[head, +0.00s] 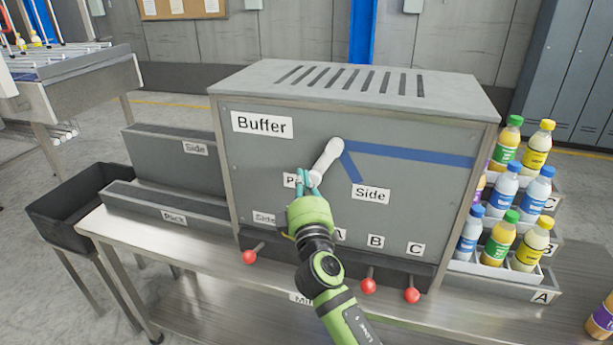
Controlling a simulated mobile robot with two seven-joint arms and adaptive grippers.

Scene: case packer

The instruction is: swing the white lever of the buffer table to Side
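The white lever (328,158) sits on the grey front panel of the Buffer cabinet (240,165). It slants down and left from its pivot, toward a partly hidden label starting with P (289,180). The Side label (370,195) is to the lower right of the pivot, at the end of a short blue stripe (351,168). My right gripper (307,182) is at the lever's lower end, with its teal fingers against or around it. The fingers overlap the lever end, so I cannot tell whether they are closed on it. My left gripper is not in view.
Red-knobbed levers (368,286) stick out below the panel, near labels A, B and C. Bottles (497,240) stand in racks at the right. Grey Side and Pack bins (165,205) are at the left, beside a black crate (75,205).

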